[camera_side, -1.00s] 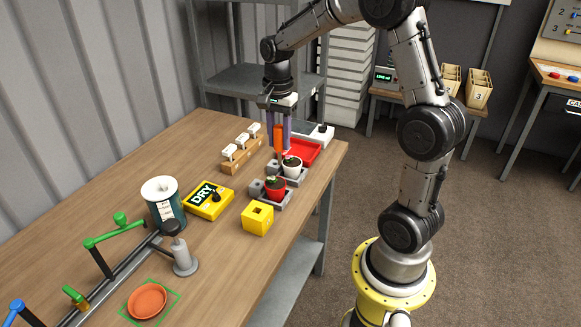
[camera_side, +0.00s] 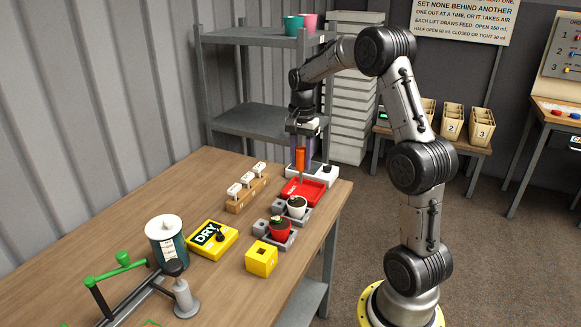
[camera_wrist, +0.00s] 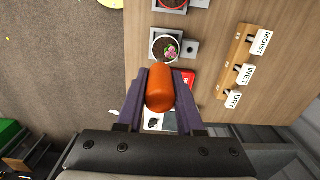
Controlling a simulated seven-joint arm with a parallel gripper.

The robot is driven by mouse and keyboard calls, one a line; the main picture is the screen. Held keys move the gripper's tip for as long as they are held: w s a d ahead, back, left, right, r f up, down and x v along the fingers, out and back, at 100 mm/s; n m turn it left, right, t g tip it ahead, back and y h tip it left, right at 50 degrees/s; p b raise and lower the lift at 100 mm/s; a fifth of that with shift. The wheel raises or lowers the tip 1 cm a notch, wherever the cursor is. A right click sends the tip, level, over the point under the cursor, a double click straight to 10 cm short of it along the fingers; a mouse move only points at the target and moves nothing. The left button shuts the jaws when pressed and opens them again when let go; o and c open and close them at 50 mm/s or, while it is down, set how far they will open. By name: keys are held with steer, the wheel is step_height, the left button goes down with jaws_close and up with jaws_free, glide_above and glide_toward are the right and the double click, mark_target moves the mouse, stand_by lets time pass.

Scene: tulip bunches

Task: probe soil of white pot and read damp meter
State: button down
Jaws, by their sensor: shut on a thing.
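My gripper (camera_side: 301,158) is shut on the orange handle of a probe (camera_side: 300,161). The handle also fills the jaws in the wrist view (camera_wrist: 160,90). The probe's thin rod points down, its lower end seen against the red tray, above and behind the white pot. The white pot (camera_side: 297,212) holds dark soil and stands in a grey holder. In the wrist view the white pot (camera_wrist: 154,47) has a small pink and green plant. The yellow damp meter (camera_side: 223,246) shows DRY on its dark panel.
A red pot (camera_side: 279,235) stands before the white one. The red tray (camera_side: 316,198) lies behind. A wooden rack (camera_side: 236,206) holds white cards, reading MOIST, WET and DRY in the wrist view. A yellow block (camera_side: 262,262) and teal canister (camera_side: 178,250) stand nearer.

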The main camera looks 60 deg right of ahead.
steer(key=shift+s+d+f, duration=0.15)
steer(key=shift+d+f, duration=0.05)
steer(key=shift+f, duration=2.75)
steer(key=shift+f, duration=0.7)
steer(key=shift+r, duration=3.55)
steer(key=shift+m, duration=0.3)
